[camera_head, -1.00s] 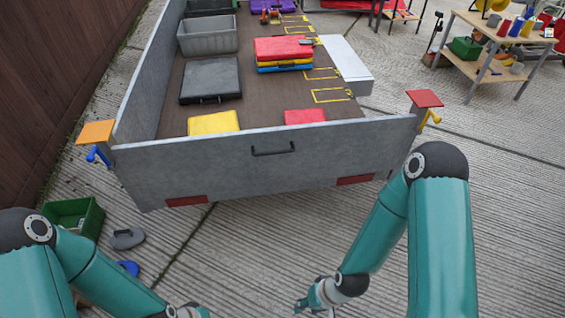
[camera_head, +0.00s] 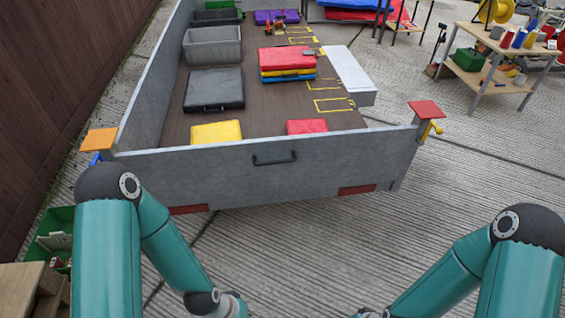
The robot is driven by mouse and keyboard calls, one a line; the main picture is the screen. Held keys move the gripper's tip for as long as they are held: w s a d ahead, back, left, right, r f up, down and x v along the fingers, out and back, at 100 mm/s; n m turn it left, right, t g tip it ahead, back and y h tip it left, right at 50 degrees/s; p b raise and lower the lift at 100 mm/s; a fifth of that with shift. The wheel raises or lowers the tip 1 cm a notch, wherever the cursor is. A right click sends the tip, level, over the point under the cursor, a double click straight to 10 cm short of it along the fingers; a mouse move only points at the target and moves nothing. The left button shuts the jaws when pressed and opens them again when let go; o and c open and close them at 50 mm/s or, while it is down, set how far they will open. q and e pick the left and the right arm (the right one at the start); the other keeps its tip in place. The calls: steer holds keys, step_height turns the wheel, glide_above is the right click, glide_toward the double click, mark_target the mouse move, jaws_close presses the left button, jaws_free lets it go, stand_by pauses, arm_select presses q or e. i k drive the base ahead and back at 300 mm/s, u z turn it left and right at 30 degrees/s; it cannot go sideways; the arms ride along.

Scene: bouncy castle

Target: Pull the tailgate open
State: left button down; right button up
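The tailgate (camera_head: 330,158) is a grey panel across the near end of the trailer. It stands upright and shut between the side walls. A dark bar handle (camera_head: 275,158) sits at its upper middle. At the right corner is a red plate (camera_head: 425,108) with a yellow lever (camera_head: 432,129) under it. At the left corner is an orange plate (camera_head: 98,140); a blue lever (camera_head: 95,158) shows partly below it. Both my arms reach in from the bottom, in front of the tailgate and apart from it. Both grippers are cut off by the lower edge, so their fingers are hidden.
The trailer bed (camera_head: 270,105) holds a black case (camera_head: 214,88), a grey crate (camera_head: 212,45) and stacked coloured cases (camera_head: 287,60). A green bin (camera_head: 55,222) stands at lower left beside a wooden wall (camera_head: 60,60). A workbench (camera_head: 500,65) is at upper right.

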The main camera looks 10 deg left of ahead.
mark_target(232, 171)
steer(key=z, duration=0.1)
steer(key=i, duration=1)
steer(key=u, duration=0.1)
